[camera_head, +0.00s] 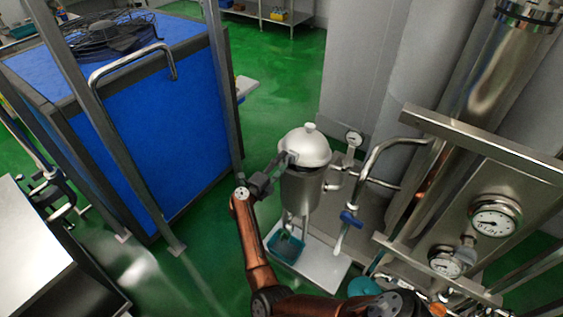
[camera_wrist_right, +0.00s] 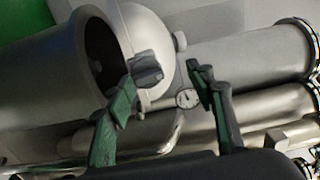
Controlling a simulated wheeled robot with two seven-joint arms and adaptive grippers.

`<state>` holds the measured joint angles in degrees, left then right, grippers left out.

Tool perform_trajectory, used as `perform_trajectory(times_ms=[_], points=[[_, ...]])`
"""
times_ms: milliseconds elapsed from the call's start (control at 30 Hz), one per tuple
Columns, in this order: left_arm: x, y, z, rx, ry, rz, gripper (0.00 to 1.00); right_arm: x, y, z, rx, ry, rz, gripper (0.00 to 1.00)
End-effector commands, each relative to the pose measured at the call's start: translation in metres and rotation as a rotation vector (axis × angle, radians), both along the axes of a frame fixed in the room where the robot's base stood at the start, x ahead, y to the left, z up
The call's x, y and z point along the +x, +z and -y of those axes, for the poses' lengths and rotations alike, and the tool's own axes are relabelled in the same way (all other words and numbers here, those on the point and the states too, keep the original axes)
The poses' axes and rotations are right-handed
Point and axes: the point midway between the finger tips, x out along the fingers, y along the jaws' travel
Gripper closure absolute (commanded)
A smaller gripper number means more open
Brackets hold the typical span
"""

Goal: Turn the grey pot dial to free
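The pot (camera_head: 301,190) is a grey metal cylinder on legs with a pale domed lid (camera_head: 310,148). It also shows in the right wrist view (camera_wrist_right: 48,50). The grey pot dial (camera_wrist_right: 146,68) is a dark knob on the side of the lid. My right gripper (camera_head: 272,172) is beside the lid in the head view, partly covering the dial area. In the wrist view my right gripper (camera_wrist_right: 160,85) is open, its green-backed fingers apart. The dial appears between the fingertips, closer to the left one; I cannot tell whether they touch. My left gripper is out of view.
A blue-handled tap (camera_head: 350,219), pipes and round gauges (camera_head: 494,218) stand right of the pot. A teal container (camera_head: 287,247) sits on the white base (camera_head: 322,262) below it. A blue machine (camera_head: 150,130) with a metal frame stands left, with green floor between.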

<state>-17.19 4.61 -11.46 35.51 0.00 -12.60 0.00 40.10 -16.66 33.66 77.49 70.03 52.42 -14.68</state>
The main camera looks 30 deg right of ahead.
Motion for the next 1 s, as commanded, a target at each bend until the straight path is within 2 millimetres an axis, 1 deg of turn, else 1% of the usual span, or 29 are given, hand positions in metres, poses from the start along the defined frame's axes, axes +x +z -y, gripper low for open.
perform_trajectory(times_ms=[33,167,533,667,1000], points=[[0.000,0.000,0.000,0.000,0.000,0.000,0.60,0.001,0.007,-0.001,-0.002,0.001,0.004,0.53],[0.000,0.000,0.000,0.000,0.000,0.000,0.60,0.000,0.014,-0.001,-0.003,0.001,0.001,0.53],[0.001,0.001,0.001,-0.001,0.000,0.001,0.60,0.000,0.016,-0.002,-0.003,0.002,0.000,0.53],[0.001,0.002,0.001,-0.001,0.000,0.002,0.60,-0.003,0.015,-0.009,-0.002,0.002,0.000,0.53],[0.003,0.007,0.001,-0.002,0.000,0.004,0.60,-0.013,0.010,-0.033,0.003,0.006,-0.006,0.53]])
